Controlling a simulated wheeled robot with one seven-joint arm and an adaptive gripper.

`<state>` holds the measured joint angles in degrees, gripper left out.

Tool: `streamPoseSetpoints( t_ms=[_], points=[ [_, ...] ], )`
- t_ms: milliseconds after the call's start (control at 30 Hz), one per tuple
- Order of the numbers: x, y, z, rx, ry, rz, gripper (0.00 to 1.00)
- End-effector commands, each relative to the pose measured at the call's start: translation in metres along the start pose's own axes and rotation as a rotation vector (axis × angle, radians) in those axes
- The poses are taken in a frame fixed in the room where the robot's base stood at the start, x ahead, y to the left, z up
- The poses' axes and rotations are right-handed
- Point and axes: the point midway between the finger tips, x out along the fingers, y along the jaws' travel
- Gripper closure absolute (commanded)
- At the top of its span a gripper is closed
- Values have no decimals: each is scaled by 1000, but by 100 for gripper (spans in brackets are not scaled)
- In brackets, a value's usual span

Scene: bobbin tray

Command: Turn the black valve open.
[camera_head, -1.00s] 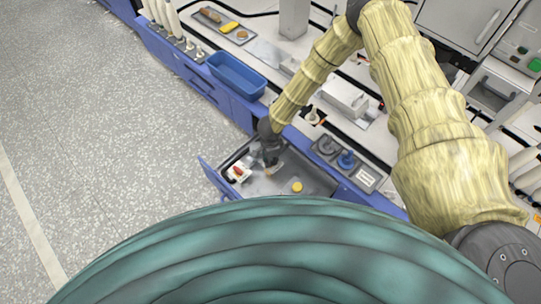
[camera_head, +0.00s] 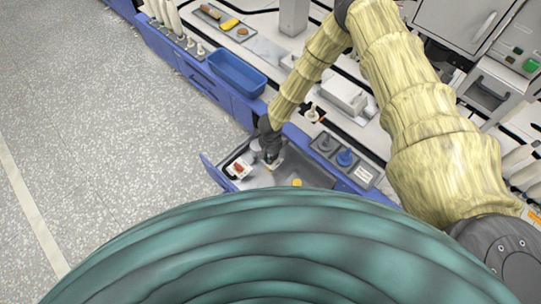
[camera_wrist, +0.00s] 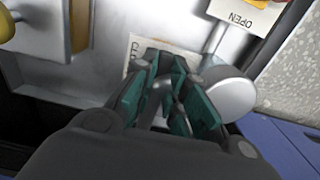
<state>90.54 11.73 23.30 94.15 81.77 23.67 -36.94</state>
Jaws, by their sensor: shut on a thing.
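My gripper (camera_wrist: 168,100) has teal-padded fingers closed together on a dark part, which I take to be the black valve; it is mostly hidden between the fingers. In the head view my gripper (camera_head: 270,163) reaches down into the open drawer (camera_head: 212,172). A white label reading OPEN (camera_wrist: 238,14) is at the top right in the wrist view. Another label (camera_wrist: 134,50), starting with CL, is partly covered by the fingers. A rounded grey metal part (camera_wrist: 230,95) sits just right of the fingers; I cannot tell whether it belongs to the valve.
A red-and-white item (camera_head: 238,169) lies left of my gripper in the drawer, and a yellow round part (camera_head: 297,183) lies right. Open floor is at left.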

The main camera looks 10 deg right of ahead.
Motion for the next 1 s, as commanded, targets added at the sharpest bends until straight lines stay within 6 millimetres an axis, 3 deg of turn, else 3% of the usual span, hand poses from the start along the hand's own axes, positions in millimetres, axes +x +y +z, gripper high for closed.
streamPoseSetpoints(
  t_ms=[233, 267, 300, 400, 767, 1000],
  points=[
    [0, 0, 1, -2, 0, -1, 100],
    [0, 0, 1, -2, 0, -1, 84],
    [0, 0, 1, -2, 0, -1, 77],
    [0, 0, 0, -1, 0, 0, 64],
    [-3, 0, 0, 0, 0, 0, 64],
    [-30, 0, 0, 0, 0, -1, 64]
  ],
)
